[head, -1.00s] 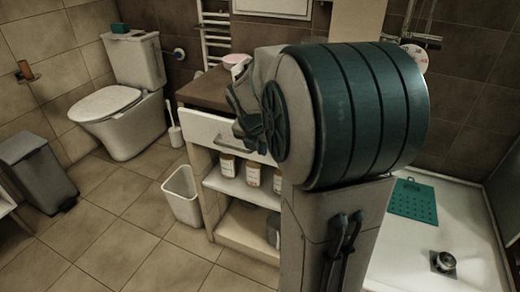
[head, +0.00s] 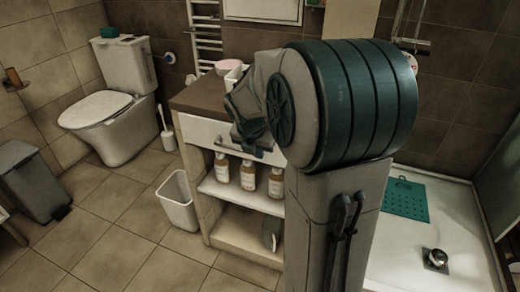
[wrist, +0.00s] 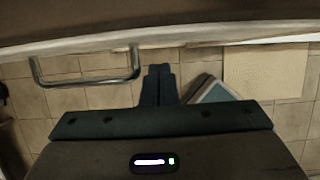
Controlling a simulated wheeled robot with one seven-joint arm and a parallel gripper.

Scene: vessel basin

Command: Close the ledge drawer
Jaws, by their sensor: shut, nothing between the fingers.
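The ledge drawer (head: 205,132) has a white front just under the brown top of the vanity. It looks nearly flush in the head view, but any small gap is hard to judge. Its bar handle (wrist: 85,80) shows at the left in the wrist view, below a pale edge. My gripper (wrist: 158,72) is shut and empty, right of the handle, its fingertips close to the drawer front. I cannot tell whether they touch it. In the head view my arm hides the right part of the drawer and the fingertips.
The vanity's open shelves (head: 240,192) hold several bottles (head: 248,175). A white bin (head: 179,203) stands on the floor to its left. A toilet (head: 115,115) is at the back left, and a shower tray (head: 395,255) lies to the right.

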